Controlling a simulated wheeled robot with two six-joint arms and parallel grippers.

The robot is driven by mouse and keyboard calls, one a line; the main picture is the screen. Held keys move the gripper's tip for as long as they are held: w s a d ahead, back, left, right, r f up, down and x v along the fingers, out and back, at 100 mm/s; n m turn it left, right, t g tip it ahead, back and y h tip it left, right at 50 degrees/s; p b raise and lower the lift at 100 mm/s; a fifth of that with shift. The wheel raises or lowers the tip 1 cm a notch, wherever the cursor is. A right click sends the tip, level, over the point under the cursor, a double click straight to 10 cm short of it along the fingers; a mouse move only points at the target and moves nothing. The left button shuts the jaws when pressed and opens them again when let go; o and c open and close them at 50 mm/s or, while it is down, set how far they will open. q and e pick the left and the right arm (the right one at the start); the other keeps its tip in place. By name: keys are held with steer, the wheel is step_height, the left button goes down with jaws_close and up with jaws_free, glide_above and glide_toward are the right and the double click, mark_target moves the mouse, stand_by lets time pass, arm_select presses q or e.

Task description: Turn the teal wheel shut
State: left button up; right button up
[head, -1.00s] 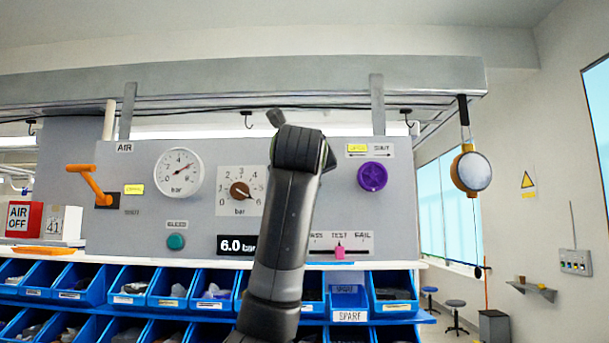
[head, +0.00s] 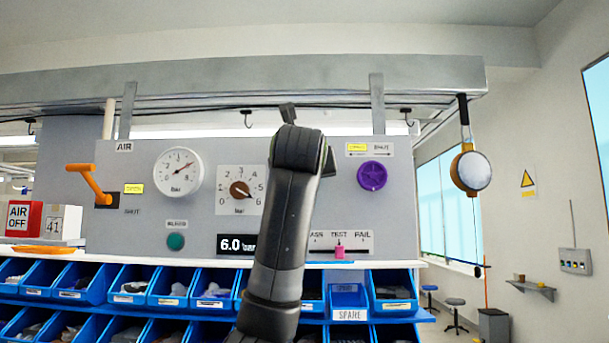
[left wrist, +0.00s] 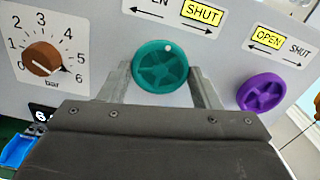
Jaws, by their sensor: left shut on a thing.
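The teal wheel (left wrist: 160,67) is a round spoked knob on the grey panel, with a small pale dot near its upper right rim. In the left wrist view my left gripper (left wrist: 162,80) has one finger on each side of the wheel and is shut on it. Above the wheel, the SHUT label (left wrist: 201,13) is lit yellow; the other word is partly cut off. In the head view my left arm hides the teal wheel, and the fingertips do not show. My right gripper is in neither view.
A purple wheel (head: 372,176) sits right of the teal one, its OPEN label yellow. A brown pressure knob (head: 240,190) and a gauge (head: 178,172) are to the left. An orange lever (head: 90,183) sticks out farther left. Blue bins (head: 210,292) line the space below.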

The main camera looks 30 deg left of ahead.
arm_select(q)
steer(key=o, duration=1)
steer(key=shift+f, duration=0.1)
steer(key=shift+s, duration=0.1)
steer(key=b+v, duration=0.9)
steer(key=v, duration=0.8)
steer(key=shift+d, duration=0.25)
